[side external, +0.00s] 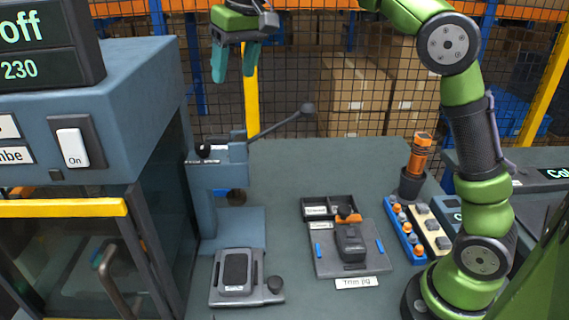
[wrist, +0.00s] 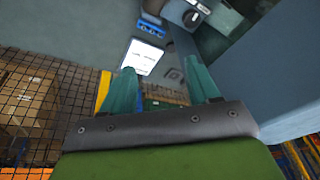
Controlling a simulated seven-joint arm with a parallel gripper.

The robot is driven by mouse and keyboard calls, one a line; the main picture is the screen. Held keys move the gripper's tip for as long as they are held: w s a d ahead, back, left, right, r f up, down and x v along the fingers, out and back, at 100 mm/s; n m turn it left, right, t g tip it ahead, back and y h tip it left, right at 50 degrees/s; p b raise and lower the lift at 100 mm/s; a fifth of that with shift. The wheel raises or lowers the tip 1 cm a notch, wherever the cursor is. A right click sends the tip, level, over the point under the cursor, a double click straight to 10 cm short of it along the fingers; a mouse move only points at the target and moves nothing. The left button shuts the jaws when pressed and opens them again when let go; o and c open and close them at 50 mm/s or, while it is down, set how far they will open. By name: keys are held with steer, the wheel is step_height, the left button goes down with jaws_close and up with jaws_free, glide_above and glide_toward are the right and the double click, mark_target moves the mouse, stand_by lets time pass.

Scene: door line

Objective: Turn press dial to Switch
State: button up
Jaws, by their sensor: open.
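The blue press (side external: 228,176) stands left of centre on the bench in the side view. A small black knob (side external: 203,150), which looks like the press dial, sits on its head above a white label strip too small to read. A dark round part on a blue-grey body (wrist: 196,14) shows at the top of the wrist view; I cannot tell whether it is the dial. My gripper (side external: 235,66) hangs high above the press, apart from it, with its teal fingers pointing down. Its fingers (wrist: 162,82) are spread and empty in the wrist view.
The press lever (side external: 283,123) sticks up to the right. A blue-grey machine (side external: 120,95) stands at the left. The trim jig (side external: 352,250), a plate with a black pad (side external: 235,272), and a bit rack (side external: 405,229) sit on the bench. A mesh fence stands behind.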

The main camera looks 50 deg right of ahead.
mark_target(204, 145)
steer(key=w+a+f+n+y, duration=0.1)
steer(key=a+f+n, duration=0.1)
steer(key=f+n, duration=0.2)
steer(key=w+a+f+n+y, duration=0.1)
steer(key=a+f+n, duration=0.1)
steer(key=f, duration=0.3)
steer(key=w+a+f+n+y, duration=0.1)
steer(key=a+f+n, duration=0.1)
steer(key=f+n, duration=0.3)
steer(key=shift+a+n, duration=0.15)
steer(key=shift+n, duration=0.15)
steer(key=c, duration=1)
